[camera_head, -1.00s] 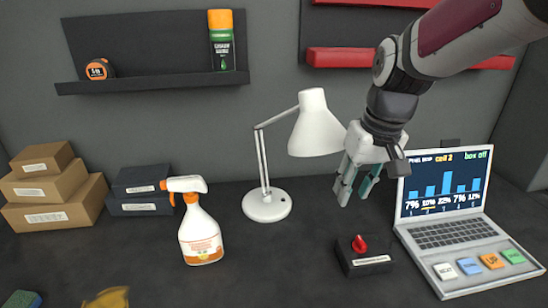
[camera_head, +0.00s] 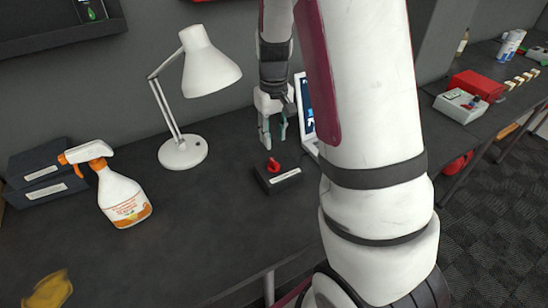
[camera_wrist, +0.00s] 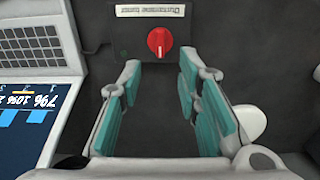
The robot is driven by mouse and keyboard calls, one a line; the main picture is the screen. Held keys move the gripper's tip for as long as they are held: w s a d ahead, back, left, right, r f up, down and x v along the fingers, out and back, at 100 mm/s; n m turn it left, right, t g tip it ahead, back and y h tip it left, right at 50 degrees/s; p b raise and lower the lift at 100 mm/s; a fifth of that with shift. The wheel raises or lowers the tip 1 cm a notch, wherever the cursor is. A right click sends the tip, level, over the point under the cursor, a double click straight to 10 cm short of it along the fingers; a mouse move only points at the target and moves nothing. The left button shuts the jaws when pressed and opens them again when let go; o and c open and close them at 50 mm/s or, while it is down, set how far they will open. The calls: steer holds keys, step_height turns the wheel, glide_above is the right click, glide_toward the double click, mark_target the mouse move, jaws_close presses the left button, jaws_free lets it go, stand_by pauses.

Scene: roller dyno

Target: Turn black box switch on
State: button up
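The black box (camera_head: 279,179) stands on the dark bench with a red rotary switch (camera_head: 273,164) on top and a white label on its front. In the wrist view the red switch (camera_wrist: 160,43) shows a white pointer line, and the black box (camera_wrist: 128,38) lies ahead of my fingers. My gripper (camera_head: 272,143) is behind and above the box in the head view, pointing down. In the wrist view my gripper (camera_wrist: 160,75) is open, its teal pads apart with nothing between them. The fingertips look apart from the switch.
The laptop (camera_head: 304,115) is close to the right of my gripper, partly hidden by my arm. A white desk lamp (camera_head: 183,152) stands to the left. A spray bottle (camera_head: 123,198) and dark boxes (camera_head: 47,170) are farther left. Bench in front of the box is clear.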

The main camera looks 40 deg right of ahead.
mark_target(274, 162)
step_height(274, 162, down, 9)
steer(key=shift+f+p, duration=0.15)
steer(key=shift+p, duration=0.35)
jaws_close()
